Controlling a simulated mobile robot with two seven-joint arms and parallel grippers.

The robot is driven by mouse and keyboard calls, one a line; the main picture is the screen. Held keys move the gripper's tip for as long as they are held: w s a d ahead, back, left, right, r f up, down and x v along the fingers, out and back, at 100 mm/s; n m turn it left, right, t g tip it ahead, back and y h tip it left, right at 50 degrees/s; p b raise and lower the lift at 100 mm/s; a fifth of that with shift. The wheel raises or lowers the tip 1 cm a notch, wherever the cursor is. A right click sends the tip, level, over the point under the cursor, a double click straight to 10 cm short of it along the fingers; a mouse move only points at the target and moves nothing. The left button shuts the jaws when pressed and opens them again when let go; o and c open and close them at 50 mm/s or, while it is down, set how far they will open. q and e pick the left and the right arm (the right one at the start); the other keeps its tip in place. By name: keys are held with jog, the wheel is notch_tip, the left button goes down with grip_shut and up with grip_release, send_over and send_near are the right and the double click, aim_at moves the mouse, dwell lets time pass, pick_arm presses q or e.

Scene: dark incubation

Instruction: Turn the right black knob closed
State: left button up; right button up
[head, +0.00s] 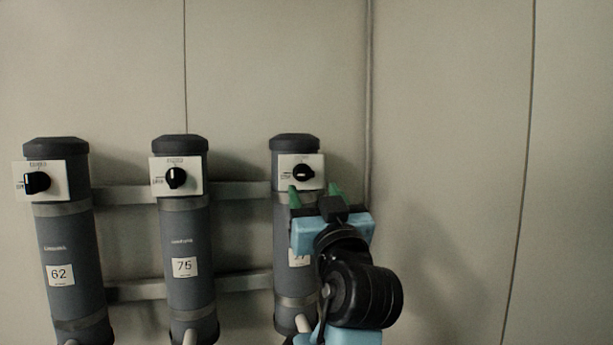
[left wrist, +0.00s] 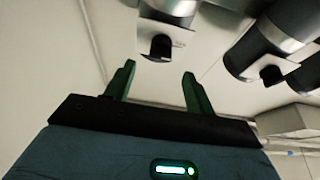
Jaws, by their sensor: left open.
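Three grey cylinders stand side by side, each with a black knob on a white plate near its top. The right black knob (head: 304,174) is on the right cylinder (head: 284,235), its pointer lying about level. My left gripper (head: 315,197) is open and empty, its green fingertips just below the right plate (head: 287,162). In the left wrist view the gripper (left wrist: 160,82) is open, and a black knob (left wrist: 161,46) shows beyond and between the fingertips, apart from them. The arm partly hides the right cylinder's number label. My right gripper is in neither view.
The middle knob (head: 176,178) has its pointer about upright, and the left knob (head: 36,182) is turned sideways. Metal rails (head: 240,190) run behind the cylinders. A vertical pipe (head: 369,90) runs along the wall. The wall to the right is clear.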

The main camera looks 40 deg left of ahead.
aim_at(306, 175)
pick_arm(q)
jog(key=p+x, duration=0.1)
jog(key=x, duration=0.4)
jog(key=shift+r, duration=0.2)
jog(key=shift+w+a+r, duration=0.1)
jog(key=shift+w+a, duration=0.35)
jog(key=shift+a, duration=0.1)
jog(key=shift+c, duration=0.4)
